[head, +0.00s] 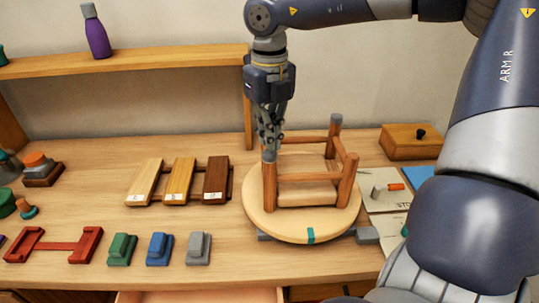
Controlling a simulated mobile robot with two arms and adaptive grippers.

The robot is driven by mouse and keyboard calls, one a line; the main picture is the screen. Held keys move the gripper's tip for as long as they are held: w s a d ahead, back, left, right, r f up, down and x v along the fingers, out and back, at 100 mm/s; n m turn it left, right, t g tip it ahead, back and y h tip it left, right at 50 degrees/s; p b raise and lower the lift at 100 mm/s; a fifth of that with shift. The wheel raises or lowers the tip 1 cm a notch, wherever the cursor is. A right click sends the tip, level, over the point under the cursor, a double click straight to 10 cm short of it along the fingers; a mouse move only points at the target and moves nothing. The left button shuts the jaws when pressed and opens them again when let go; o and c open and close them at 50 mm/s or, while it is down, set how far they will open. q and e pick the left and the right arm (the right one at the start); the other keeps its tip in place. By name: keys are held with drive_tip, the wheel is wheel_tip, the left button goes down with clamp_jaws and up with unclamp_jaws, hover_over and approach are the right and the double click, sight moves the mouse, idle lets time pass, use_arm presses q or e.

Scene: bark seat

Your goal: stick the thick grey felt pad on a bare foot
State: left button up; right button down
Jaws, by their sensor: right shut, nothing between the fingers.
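A small wooden stool (310,178) stands upside down on its round seat (285,226), legs pointing up. The front left leg carries a grey felt pad (269,157) on its foot, and the back leg's foot (335,118) is also grey. The right leg's foot (350,158) looks bare wood. A fourth leg is not clear behind the gripper. My right gripper (269,147) points down just above the front left foot. Its fingers are shut and empty, close to or touching the pad; I cannot tell which. My left gripper is not in view.
Wood sample boards (180,181) lie left of the stool. Green, blue and grey blocks (198,248) and a red holder (55,245) line the front. A wooden box (410,141) and a card with an orange-tipped item (388,188) are right. A shelf (130,60) stands behind.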

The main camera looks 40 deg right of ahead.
sight(270, 153)
drive_tip(key=shift+f+b, duration=1)
drive_tip(key=shift+f, duration=0.05)
idle(0.8)
drive_tip(key=shift+s+f, duration=0.15)
drive_tip(key=shift+f, duration=0.05)
idle(0.9)
drive_tip(key=shift+r+p, duration=0.55)
drive_tip(key=shift+r, duration=0.35)
drive_tip(key=shift+r+p, duration=1.3)
drive_tip(key=shift+r, duration=0.95)
